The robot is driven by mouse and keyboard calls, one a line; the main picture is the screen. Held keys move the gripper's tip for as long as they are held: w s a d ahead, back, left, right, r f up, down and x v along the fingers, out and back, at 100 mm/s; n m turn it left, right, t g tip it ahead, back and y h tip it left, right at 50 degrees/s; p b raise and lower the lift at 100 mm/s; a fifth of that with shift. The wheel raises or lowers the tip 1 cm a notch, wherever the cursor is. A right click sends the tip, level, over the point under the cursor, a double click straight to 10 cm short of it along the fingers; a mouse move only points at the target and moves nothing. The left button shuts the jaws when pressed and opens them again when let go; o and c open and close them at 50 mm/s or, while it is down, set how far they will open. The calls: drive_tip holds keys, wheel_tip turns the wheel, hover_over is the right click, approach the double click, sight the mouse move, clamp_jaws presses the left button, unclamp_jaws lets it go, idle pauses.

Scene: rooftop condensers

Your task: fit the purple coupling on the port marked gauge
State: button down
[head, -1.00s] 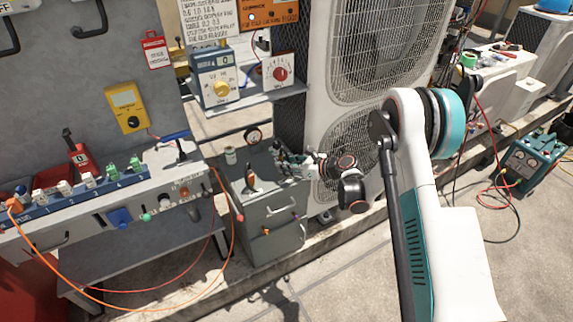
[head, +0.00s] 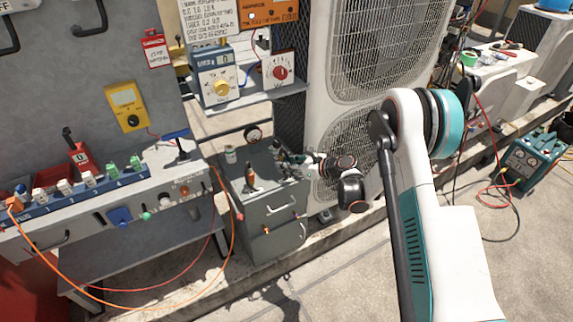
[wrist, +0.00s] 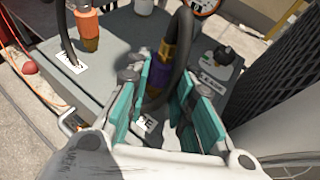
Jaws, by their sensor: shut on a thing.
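The purple coupling (wrist: 161,77) sits at the end of a black hose (wrist: 186,42) and shows between the teal fingers of my gripper (wrist: 162,84) in the wrist view. My gripper is shut on it, above the top of the grey cabinet (wrist: 40,55). A partly covered white label (wrist: 146,124) ending in "E" shows between the fingers. The port beneath is hidden, so I cannot tell whether the coupling touches it. In the head view my gripper (head: 288,158) is over the right part of the cabinet (head: 262,220), and the coupling is too small to make out.
An orange coupling (wrist: 88,30) on a hose stands beside another label at the left of the cabinet top. A dark capped fitting (wrist: 225,58) on a labelled plate is at the right. A round dial (head: 253,134) stands behind. The condenser (head: 360,150) rises close on the right.

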drive_tip(key=shift+f, duration=0.3)
idle(0.4)
drive_tip(key=c, duration=1.3)
unclamp_jaws()
drive_tip(key=shift+r+p, duration=1.5)
drive_tip(key=shift+r, duration=2.25)
drive_tip(key=shift+r, duration=0.1)
